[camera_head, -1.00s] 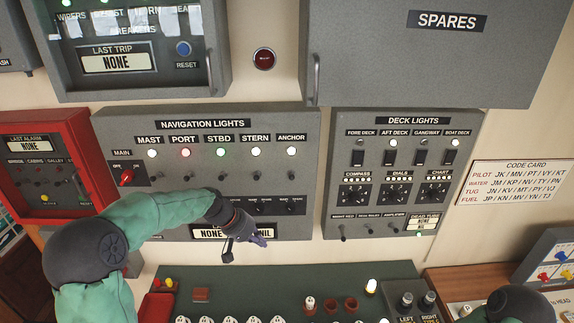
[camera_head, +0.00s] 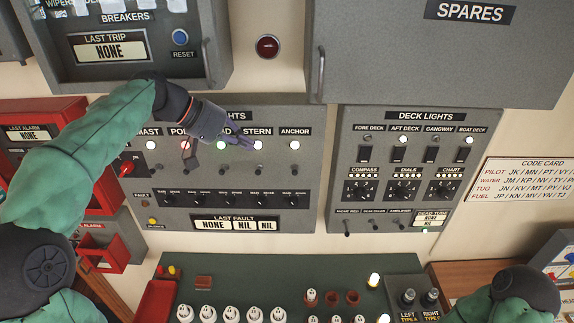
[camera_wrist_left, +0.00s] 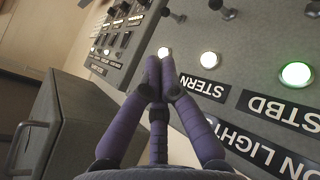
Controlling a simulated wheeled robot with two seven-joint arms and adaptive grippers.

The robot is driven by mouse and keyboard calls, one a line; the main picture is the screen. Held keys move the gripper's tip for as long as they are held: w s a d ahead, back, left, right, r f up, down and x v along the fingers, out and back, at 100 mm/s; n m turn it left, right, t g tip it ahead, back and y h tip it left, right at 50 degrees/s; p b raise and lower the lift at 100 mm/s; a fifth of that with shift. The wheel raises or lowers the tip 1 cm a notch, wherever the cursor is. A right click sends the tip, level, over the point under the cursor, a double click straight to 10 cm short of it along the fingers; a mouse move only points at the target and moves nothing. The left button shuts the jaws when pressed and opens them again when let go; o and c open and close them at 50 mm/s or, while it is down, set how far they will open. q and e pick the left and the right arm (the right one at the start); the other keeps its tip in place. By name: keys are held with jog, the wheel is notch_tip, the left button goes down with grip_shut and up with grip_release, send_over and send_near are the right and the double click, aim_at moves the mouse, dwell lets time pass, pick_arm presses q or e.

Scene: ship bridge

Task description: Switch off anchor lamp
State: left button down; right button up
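The anchor lamp (camera_head: 294,145) glows white at the right end of the navigation lights panel (camera_head: 313,180), under its ANCHOR label. A small toggle switch (camera_head: 294,171) sits below it. In the left wrist view the anchor lamp (camera_wrist_left: 164,52) glows just beyond my fingertips, and its label is hidden by them. My left gripper (camera_head: 246,143) is in front of the panel by the STERN lamp (camera_head: 258,145), left of the anchor lamp. In the left wrist view its purple fingers (camera_wrist_left: 156,82) are together and empty. My right gripper is out of view.
Other lit lamps and toggles stand close together in the same row, including the green STBD lamp (camera_head: 221,145). The deck lights panel (camera_head: 335,190) is to the right. The SPARES cabinet (camera_head: 400,60) and breakers cabinet (camera_head: 215,75) project above. A green console (camera_head: 250,280) is below.

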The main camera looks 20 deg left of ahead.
aim_at(295, 171)
pick_arm(q)
jog(key=p+x, duration=0.3)
jog(key=x, duration=1.1)
jog(key=shift+w+f, duration=0.15)
jog(key=shift+w, duration=0.05)
jog(key=f+m+t+b, duration=0.1)
jog(key=b, duration=0.6)
jog(key=s+f+m+t+b, duration=0.1)
jog(key=t+b, duration=0.1)
jog(key=b, duration=0.6)
jog(key=f+t+b, duration=0.1)
jog(key=b, duration=0.6)
jog(key=shift+s+d+f+m+t, duration=0.25)
jog(key=shift+f+m+t, duration=0.05)
jog(key=shift+m+t, duration=0.1)
dwell(1.0)
jog(key=shift+r, duration=0.15)
jog(key=shift+r+p, duration=0.3)
jog(key=shift+r, duration=0.4)
